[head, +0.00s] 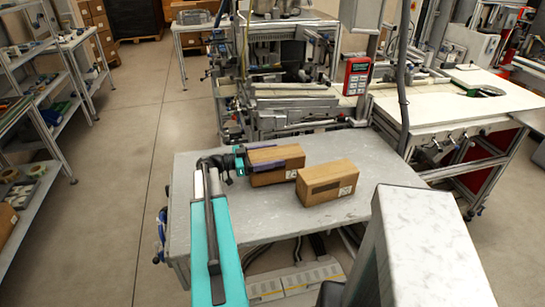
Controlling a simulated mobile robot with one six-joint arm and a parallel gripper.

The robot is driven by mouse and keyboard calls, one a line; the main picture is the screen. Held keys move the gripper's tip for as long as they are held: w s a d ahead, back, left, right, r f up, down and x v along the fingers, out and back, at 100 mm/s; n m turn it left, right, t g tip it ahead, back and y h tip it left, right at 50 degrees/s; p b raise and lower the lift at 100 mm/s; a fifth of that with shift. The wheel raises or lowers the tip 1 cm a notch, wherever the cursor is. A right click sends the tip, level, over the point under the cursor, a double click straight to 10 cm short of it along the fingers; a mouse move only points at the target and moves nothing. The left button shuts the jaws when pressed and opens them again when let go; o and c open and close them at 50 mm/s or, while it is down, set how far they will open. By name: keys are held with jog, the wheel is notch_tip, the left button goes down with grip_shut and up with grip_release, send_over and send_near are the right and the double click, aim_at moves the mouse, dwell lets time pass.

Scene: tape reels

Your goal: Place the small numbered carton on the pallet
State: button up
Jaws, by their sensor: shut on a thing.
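My gripper (279,154) reaches in from the left over the grey table. Its purple fingers are shut on a brown carton (272,177), one along its far side and one along its near side. This carton has a small white label low at its right end. I cannot tell whether it rests on the table or is slightly lifted. A second brown carton (327,184), with a dark strip and a white label, sits on the table just to the right and nearer. Numbers are too small to read on either.
The grey table (225,222) has free room at the front left. A machine (285,95) stands behind it. A grey block-shaped surface (425,240) fills the near right. At the back, a dark load stands on what looks like a wooden pallet (140,39). Shelves (32,155) line the left.

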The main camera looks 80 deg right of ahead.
jog(key=shift+f, duration=0.4)
jog(key=shift+f, duration=0.15)
jog(key=o, duration=1.6)
jog(key=shift+w+a, duration=0.1)
jog(key=shift+w, duration=0.1)
jog(key=shift+b+v, duration=2.15)
jog(key=shift+v, duration=3.7)
jog(key=shift+o, duration=0.4)
